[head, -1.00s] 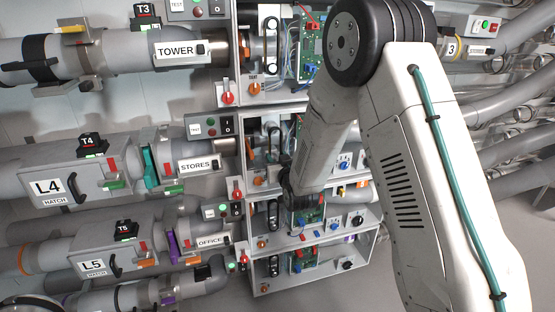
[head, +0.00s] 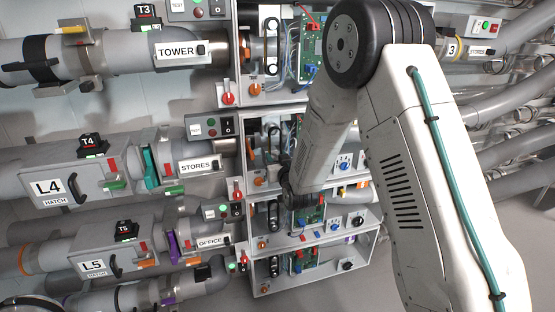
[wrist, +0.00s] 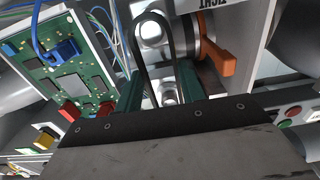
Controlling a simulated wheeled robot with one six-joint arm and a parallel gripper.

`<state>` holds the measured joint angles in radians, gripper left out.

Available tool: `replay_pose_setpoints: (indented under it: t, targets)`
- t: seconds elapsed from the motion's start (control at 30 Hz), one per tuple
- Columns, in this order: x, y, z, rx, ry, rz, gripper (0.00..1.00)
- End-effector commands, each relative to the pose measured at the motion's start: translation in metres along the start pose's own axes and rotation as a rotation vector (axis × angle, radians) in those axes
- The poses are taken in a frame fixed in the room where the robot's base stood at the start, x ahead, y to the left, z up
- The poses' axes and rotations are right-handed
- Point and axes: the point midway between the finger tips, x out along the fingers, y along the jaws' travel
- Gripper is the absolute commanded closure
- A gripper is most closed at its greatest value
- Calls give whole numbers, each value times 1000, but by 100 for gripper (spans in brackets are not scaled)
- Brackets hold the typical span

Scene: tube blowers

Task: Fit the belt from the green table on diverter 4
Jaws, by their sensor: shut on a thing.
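My gripper (wrist: 160,88) shows in the wrist view, its two teal fingers shut on the black belt (wrist: 137,52). The belt stands up from the fingers as a narrow loop. The loop lies across a silver pulley (wrist: 152,32) in the open box; I cannot tell whether it is around it or in front of it. A second silver part (wrist: 169,92) shows between the fingers. In the head view, the open diverter box (head: 246,150) beside the STORES label is partly covered by my arm, and my gripper is hardly visible there.
An orange lever (wrist: 214,60) is close right of the belt. A green circuit board (wrist: 62,72) with blue and red parts is to the left. Similar open boxes are above and below, and the L4 hatch (head: 75,185) is at the left. The green table is out of view.

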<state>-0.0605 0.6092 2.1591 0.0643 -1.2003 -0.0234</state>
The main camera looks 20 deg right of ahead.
Motion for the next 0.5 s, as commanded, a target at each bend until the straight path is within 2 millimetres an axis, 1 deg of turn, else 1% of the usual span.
replay_pose_setpoints:
  t: [0.5]
  targets:
    - [13,0,0,0,-1,0,83]
